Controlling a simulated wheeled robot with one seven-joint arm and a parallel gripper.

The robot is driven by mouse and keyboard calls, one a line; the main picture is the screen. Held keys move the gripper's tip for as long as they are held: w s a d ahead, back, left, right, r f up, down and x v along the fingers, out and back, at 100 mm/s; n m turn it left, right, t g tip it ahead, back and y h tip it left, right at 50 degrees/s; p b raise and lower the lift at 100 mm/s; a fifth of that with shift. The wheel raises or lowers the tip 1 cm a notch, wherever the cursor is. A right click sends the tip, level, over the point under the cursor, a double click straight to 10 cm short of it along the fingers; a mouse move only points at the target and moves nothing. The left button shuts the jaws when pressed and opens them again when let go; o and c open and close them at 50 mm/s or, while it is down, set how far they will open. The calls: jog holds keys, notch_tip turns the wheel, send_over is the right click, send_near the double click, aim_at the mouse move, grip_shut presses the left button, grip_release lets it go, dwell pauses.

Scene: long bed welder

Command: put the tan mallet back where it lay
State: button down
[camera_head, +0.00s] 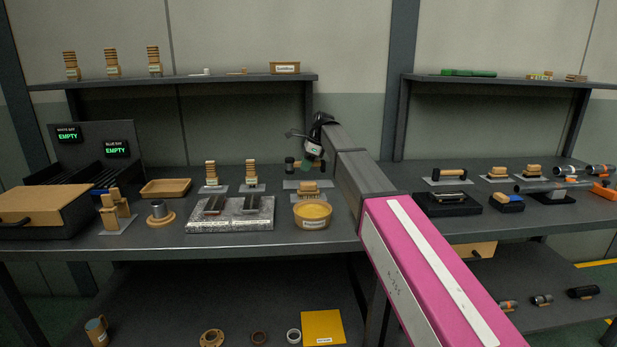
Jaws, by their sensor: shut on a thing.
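My gripper (308,158) is at the end of my arm, above the back middle of the bench. It appears shut on a small dark-green thing (307,167), mostly hidden by the fingers; I cannot tell what it is. A dark, dumbbell-shaped piece (290,164) shows just left of the fingers; whether it touches them is unclear.
A grey pad (291,185) with tan blocks (309,187) lies below my gripper. A round tan tub (312,214) and a silver plate (230,226) stand in front. A wall shelf (200,80) runs behind. Bare bench (345,235) shows left of my arm.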

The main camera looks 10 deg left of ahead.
jog(key=shift+w+d+f, duration=0.25)
jog(key=shift+w+f, duration=0.1)
jog(key=shift+w, duration=0.15)
jog(key=shift+w+d+f, duration=0.2)
jog(key=shift+w+f, duration=0.1)
jog(key=shift+w, duration=0.2)
jog(key=shift+f, duration=2)
jog(key=c, duration=0.9)
grip_release()
jog(key=shift+f, duration=0.1)
jog(key=v, duration=1.2)
jog(key=shift+s, duration=0.1)
